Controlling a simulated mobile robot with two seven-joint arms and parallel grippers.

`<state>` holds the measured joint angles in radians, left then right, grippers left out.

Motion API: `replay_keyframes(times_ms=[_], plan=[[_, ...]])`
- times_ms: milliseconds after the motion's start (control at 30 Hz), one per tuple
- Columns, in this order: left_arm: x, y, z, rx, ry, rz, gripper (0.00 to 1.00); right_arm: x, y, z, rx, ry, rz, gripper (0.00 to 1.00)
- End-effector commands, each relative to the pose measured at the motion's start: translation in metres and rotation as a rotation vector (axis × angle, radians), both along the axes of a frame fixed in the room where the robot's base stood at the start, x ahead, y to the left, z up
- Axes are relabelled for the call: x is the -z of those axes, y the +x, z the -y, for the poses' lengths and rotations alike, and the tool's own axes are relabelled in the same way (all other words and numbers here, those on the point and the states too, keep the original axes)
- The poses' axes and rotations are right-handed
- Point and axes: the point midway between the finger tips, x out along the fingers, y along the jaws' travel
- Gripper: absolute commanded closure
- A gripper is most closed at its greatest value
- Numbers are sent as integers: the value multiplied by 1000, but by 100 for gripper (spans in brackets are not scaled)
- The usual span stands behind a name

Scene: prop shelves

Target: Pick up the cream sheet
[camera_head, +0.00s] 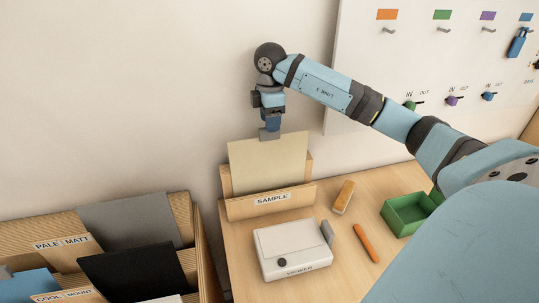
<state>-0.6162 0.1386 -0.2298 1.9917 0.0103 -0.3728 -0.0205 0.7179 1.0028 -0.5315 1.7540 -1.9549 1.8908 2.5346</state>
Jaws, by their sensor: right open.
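The cream sheet (268,165) stands upright in the wooden holder (245,208) labelled SAMPLE, leaning slightly back. Its lower part is hidden behind the holder's front board. My right gripper (269,138) is above the sheet, pointing down, with its fingertips at the sheet's top edge. It is open, and the view does not show clearly whether the fingers straddle the edge or touch it. My left gripper is not in view.
A white VIEWER box (292,250), an orange-and-wood block (343,197), an orange stick (366,243) and a green tray (408,214) lie on the table. A sheet rack (185,215) stands at left. A key board (405,60) hangs behind.

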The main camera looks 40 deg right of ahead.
Motion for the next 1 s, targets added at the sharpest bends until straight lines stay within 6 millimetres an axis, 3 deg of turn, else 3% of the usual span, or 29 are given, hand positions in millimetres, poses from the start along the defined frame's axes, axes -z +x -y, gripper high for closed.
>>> replay_keyframes(times_ms=[333,633,833,1000], plan=[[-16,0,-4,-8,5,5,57,45,5,3,0,1,-3,53],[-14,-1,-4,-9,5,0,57,52,5,3,0,1,0,53],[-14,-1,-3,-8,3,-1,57,51,5,3,-1,1,0,97],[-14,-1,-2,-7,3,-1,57,51,5,3,0,1,0,100]])
